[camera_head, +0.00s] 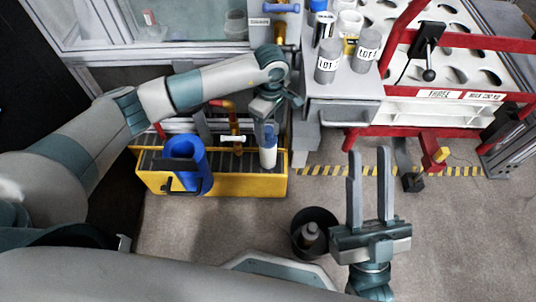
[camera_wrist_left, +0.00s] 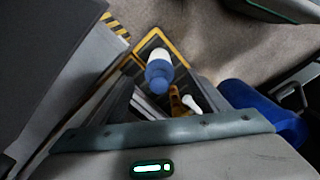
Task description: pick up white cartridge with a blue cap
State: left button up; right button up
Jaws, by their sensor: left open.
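The white cartridge with a blue cap (camera_head: 268,157) stands upright at the right end of a yellow tray (camera_head: 240,188) with a dark slatted top. It also shows in the left wrist view (camera_wrist_left: 158,70), cap toward the camera, between the finger directions. My left gripper (camera_head: 268,112) points down just above the cap; its fingers are open. I cannot tell whether they touch the cap. My right gripper (camera_head: 369,150) is open and empty, over the floor to the right.
A blue container (camera_head: 185,162) stands in the tray's left part. A small white-handled valve (camera_head: 232,139) on orange piping is just left of the cartridge. Grey LOT cylinders (camera_head: 327,62) stand on the bench. A black bin (camera_head: 315,220) holds a bottle.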

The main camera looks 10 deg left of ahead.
aim_at(268, 148)
pick_arm(q)
jog(key=shift+f, duration=1.05)
pick_arm(e)
jog(key=shift+d+r+t, duration=0.3)
jog(key=shift+r+t, duration=0.1)
jog(key=shift+r, duration=0.25)
pick_arm(q)
jog(key=shift+f, duration=0.1)
pick_arm(e)
jog(key=shift+f, duration=0.1)
